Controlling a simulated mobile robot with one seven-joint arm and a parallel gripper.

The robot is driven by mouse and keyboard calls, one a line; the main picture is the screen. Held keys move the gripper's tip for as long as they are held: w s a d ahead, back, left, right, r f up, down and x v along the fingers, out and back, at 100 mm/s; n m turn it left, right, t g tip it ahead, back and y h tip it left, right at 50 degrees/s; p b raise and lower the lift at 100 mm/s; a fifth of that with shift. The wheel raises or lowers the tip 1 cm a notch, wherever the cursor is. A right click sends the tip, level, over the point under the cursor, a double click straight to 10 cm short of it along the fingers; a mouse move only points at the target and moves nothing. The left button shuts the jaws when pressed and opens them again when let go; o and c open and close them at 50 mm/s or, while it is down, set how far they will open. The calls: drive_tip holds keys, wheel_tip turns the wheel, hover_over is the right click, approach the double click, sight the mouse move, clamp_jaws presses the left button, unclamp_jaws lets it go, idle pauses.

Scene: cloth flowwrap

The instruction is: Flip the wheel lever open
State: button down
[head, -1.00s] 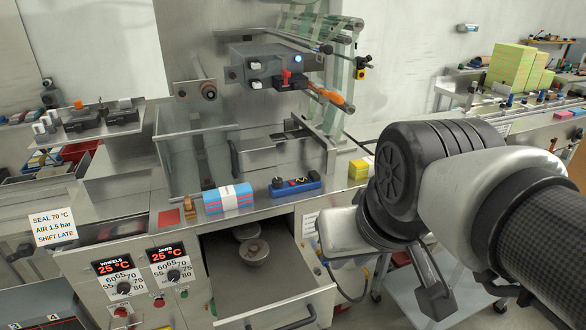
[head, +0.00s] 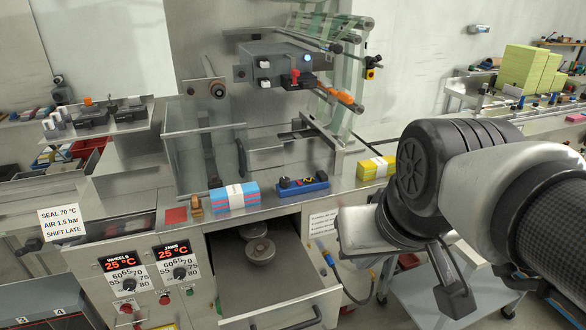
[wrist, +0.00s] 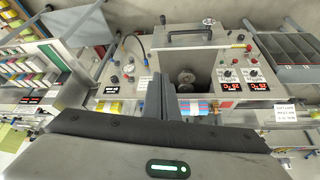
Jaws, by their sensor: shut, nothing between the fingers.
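Two round metal wheels (head: 259,250) sit inside an open drawer-like bay in the front of the steel machine; they also show in the wrist view (wrist: 185,76). No part is clearly marked as the wheel lever. A red lever-like piece (head: 294,76) is on the grey control box, and an orange handle (head: 341,96) sticks out to its right. My gripper (head: 452,282) is at the right, in front of the machine and apart from it. In the wrist view its dark fingers (wrist: 159,96) are together, with nothing held.
A blue-and-pink wrapped cloth stack (head: 233,198), a blue tool block (head: 302,186) and a yellow pack (head: 375,168) lie on the machine's top ledge. A grey cart (head: 450,290) stands below my arm.

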drive_tip(key=w+f+n+g+b, duration=0.1)
drive_tip(key=w+f+b, duration=0.5)
drive_tip(key=f, duration=0.7)
drive_tip(key=w+f+n+g+b, duration=0.1)
drive_tip(key=w+f+g+b, duration=0.2)
drive_tip(key=f, duration=0.9)
drive_tip(key=w+b, duration=0.2)
drive_tip(key=w, duration=0.2)
drive_tip(key=shift+w+f+n+g+b, duration=0.15)
drive_tip(key=shift+f+n+g+b, duration=0.15)
drive_tip(key=shift+f+n+b, duration=0.1)
drive_tip(key=f, duration=0.3)
drive_tip(key=f+b, duration=0.1)
drive_tip(key=f, duration=0.2)
drive_tip(key=f+b, duration=0.1)
drive_tip(key=f, duration=0.3)
drive_tip(key=shift+w+a, duration=0.1)
drive_tip(key=shift+w, duration=0.15)
drive_tip(key=shift+s+f+b, duration=0.2)
drive_tip(key=shift+s+f, duration=0.1)
drive_tip(key=shift+f, duration=0.25)
drive_tip(key=shift+s+f+b, duration=0.15)
drive_tip(key=shift+s+f, duration=0.1)
drive_tip(key=shift+f, duration=0.3)
drive_tip(key=shift+s+d+f, duration=0.25)
drive_tip(key=shift+s+f, duration=0.15)
drive_tip(key=shift+f, duration=0.2)
drive_tip(key=shift+d+f+b, duration=0.1)
drive_tip(key=shift+f+b, duration=0.05)
drive_tip(key=shift+b, duration=0.25)
